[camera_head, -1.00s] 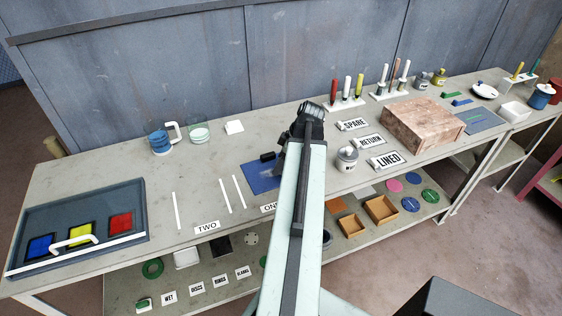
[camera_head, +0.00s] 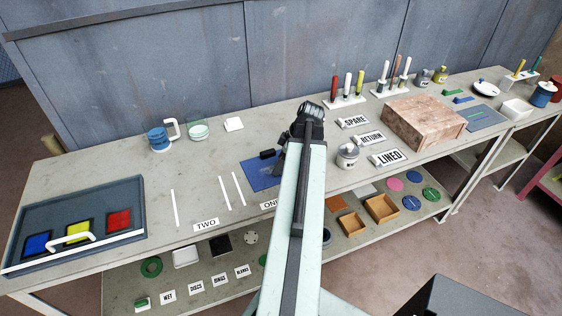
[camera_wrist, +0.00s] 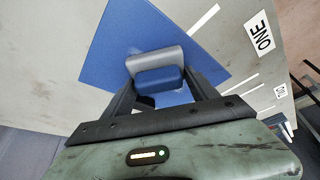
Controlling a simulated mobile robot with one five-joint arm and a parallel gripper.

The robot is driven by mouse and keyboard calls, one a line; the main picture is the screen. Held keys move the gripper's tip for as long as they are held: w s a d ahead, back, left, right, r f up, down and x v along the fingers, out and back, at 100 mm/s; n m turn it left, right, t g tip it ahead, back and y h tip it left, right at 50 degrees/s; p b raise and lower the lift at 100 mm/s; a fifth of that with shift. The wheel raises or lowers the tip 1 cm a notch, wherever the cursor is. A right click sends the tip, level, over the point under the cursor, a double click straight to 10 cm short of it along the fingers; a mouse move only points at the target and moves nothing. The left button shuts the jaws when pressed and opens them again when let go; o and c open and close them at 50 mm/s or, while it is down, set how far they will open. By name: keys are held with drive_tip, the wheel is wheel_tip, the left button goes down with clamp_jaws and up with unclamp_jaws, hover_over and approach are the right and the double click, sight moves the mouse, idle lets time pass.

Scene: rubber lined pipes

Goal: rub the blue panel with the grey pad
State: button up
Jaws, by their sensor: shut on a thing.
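The blue panel (camera_head: 262,176) lies flat on the grey bench, left of my arm. It fills much of the upper wrist view (camera_wrist: 120,40). The grey pad (camera_wrist: 155,61), a rounded block with a blue part on its near side, lies over the panel in the wrist view. My gripper (camera_wrist: 158,80) is shut on the pad, with one dark finger on each side. In the head view a small dark block (camera_head: 267,154) shows at the panel's far edge, and my arm hides most of the gripper. I cannot tell whether the pad touches the panel.
A tray (camera_head: 130,195) with coloured squares is at far left. A white pot (camera_head: 348,156), labels and a brown box (camera_head: 424,121) stand to the right. A wall runs behind.

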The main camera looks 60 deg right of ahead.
sight(261, 165)
drive_tip(key=shift+f, duration=0.25)
drive_tip(key=shift+w+d+r, duration=0.1)
drive_tip(key=shift+w+d, duration=0.5)
drive_tip(key=shift+w, duration=0.25)
drive_tip(key=shift+w+d+r, duration=0.1)
drive_tip(key=shift+w+d, duration=0.45)
drive_tip(key=shift+w, duration=0.3)
drive_tip(key=shift+w+a+f, duration=0.1)
drive_tip(key=shift+w+a, duration=0.2)
drive_tip(key=shift+a, duration=0.25)
drive_tip(key=shift+w+a+f, duration=0.1)
drive_tip(key=shift+w+a, duration=0.2)
drive_tip(key=shift+a, duration=0.25)
drive_tip(key=shift+s+a+r, duration=0.1)
drive_tip(key=shift+s+a, duration=0.45)
drive_tip(key=shift+s, duration=0.3)
drive_tip(key=shift+s+a+r, duration=0.1)
drive_tip(key=shift+s+a, duration=0.45)
drive_tip(key=shift+s, duration=0.3)
drive_tip(key=shift+w+a+f, duration=0.2)
drive_tip(key=shift+w+a, duration=0.45)
drive_tip(key=shift+a, duration=0.35)
drive_tip(key=shift+w+d, duration=0.65)
drive_tip(key=shift+w, duration=0.25)
drive_tip(key=shift+w+d, duration=0.6)
drive_tip(key=shift+w, duration=0.25)
drive_tip(key=shift+r, duration=0.15)
